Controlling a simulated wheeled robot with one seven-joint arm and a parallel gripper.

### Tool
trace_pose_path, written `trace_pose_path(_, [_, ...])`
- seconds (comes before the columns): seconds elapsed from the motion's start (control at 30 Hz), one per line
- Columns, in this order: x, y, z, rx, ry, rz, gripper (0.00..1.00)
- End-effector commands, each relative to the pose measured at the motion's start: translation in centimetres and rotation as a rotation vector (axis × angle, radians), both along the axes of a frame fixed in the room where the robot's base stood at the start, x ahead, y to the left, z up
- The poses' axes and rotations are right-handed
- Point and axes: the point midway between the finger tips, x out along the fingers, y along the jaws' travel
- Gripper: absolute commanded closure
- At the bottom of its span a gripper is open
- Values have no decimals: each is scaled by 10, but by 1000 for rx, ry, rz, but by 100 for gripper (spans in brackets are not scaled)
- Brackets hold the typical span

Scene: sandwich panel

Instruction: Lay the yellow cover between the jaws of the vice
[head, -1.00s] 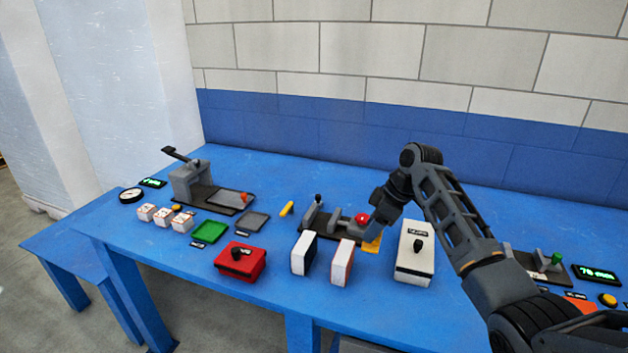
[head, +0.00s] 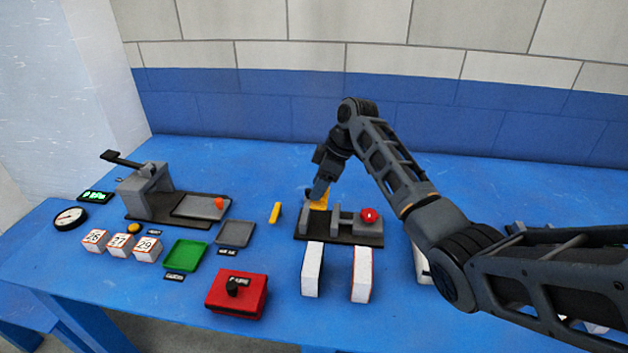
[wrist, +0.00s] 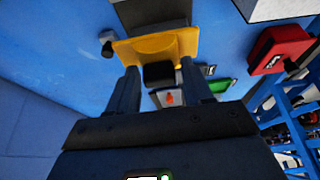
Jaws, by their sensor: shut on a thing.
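The yellow cover (head: 320,203) is held by my gripper (head: 319,192) at the back left of the vice. In the wrist view the yellow cover (wrist: 155,48) spans across the tips of my gripper (wrist: 159,72), which is shut on it. The vice (head: 338,239) has a dark base, grey upright blocks and a red knob (head: 369,215) on its right. The cover looks close to the vice's left block; I cannot tell if they touch. My gripper partly hides the cover and the left end of the vice in the head view.
Two white blocks (head: 312,270) stand in front of the vice. A red box (head: 237,293), a green tray (head: 185,255), a grey tray (head: 235,233) and a small yellow bar (head: 275,212) lie to the left. A lever press (head: 145,190) stands farther left. The table behind the vice is clear.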

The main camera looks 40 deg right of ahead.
Motion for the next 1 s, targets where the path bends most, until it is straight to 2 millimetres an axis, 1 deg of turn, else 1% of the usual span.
trace_pose_path(0.5, [0, 0, -41, 0, 0, 0, 84])
trace_pose_path(0.67, [0, 0, -46, 0, 0, 1, 84])
trace_pose_path(1.0, [0, 0, -46, 0, 0, 1, 84])
